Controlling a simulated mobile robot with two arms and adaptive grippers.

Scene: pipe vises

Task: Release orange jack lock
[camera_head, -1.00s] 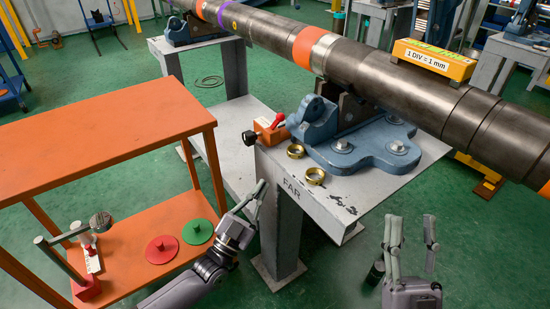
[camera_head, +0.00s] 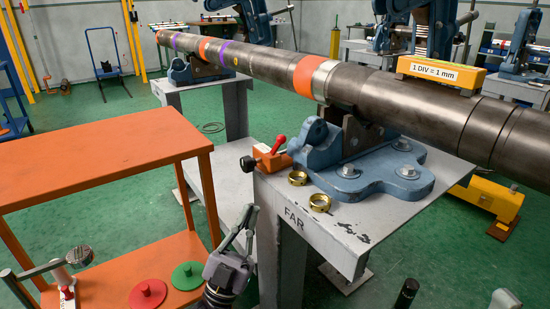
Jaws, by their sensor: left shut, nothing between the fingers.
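The orange jack lock (camera_head: 273,159) is an orange block with a red-tipped lever and a black knob. It sits at the left edge of the grey stand marked FAR (camera_head: 348,232), beside the blue pipe vise (camera_head: 352,167). My left gripper (camera_head: 249,216) is shut and empty. In the picture it lies below the lock, in front of the stand's left side, and does not touch the lock. Of my right gripper, only a grey fingertip (camera_head: 505,299) seems to show at the bottom right edge; its jaws are out of frame.
A long steel pipe (camera_head: 400,95) lies across the vises and carries a yellow level (camera_head: 441,72). Two brass rings (camera_head: 319,202) lie near the stand's front edge. An orange shelf (camera_head: 120,165) stands left, with red (camera_head: 148,293) and green (camera_head: 186,276) discs below.

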